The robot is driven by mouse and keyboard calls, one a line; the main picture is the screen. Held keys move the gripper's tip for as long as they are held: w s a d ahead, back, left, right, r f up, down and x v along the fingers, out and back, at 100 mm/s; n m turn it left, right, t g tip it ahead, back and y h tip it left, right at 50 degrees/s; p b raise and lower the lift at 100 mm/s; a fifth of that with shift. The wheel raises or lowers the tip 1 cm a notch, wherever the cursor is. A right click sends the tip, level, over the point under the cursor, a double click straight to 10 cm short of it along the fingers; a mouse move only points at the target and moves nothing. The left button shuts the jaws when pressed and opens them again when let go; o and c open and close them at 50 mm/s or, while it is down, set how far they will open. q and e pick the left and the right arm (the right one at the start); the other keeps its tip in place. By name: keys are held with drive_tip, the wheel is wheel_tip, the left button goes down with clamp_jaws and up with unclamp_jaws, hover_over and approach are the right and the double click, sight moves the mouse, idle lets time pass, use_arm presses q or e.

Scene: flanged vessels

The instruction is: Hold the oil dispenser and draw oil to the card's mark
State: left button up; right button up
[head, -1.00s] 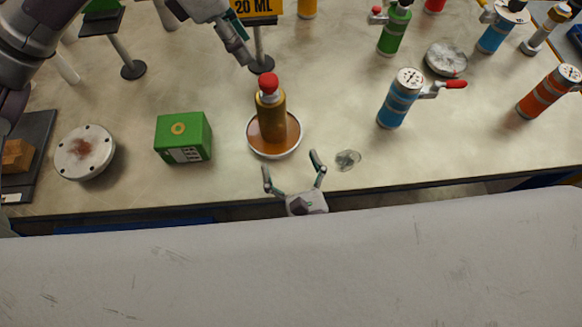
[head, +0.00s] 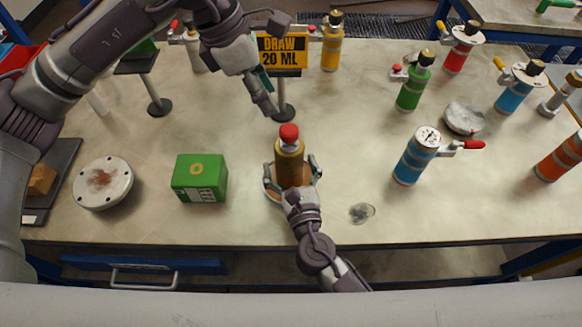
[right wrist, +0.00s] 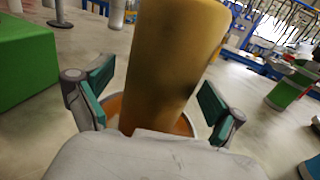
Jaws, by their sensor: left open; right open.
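The oil dispenser (head: 289,150) is an amber bottle with a red top, upright in a shallow oil-filled dish (head: 267,185) near the table's front. The yellow card (head: 282,55) reading "DRAW 20 ML" is on a stand behind it. My right gripper (head: 292,172) is open at the dispenser's near side, a finger on each side of it. In the right wrist view the dispenser (right wrist: 172,60) rises between the two open fingers, with gaps visible on both sides. My left gripper (head: 264,92) is open and empty, above and left of the dispenser, in front of the card's stand.
A green box (head: 200,178) and a round flange plate (head: 102,183) are left of the dispenser. A blue cylinder with a red-handled valve (head: 416,155) stands to the right. Several coloured cylinders stand farther back.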

drive_tip(key=shift+c, duration=0.2)
drive_tip(key=c, duration=1.5)
drive_tip(key=shift+c, duration=0.2)
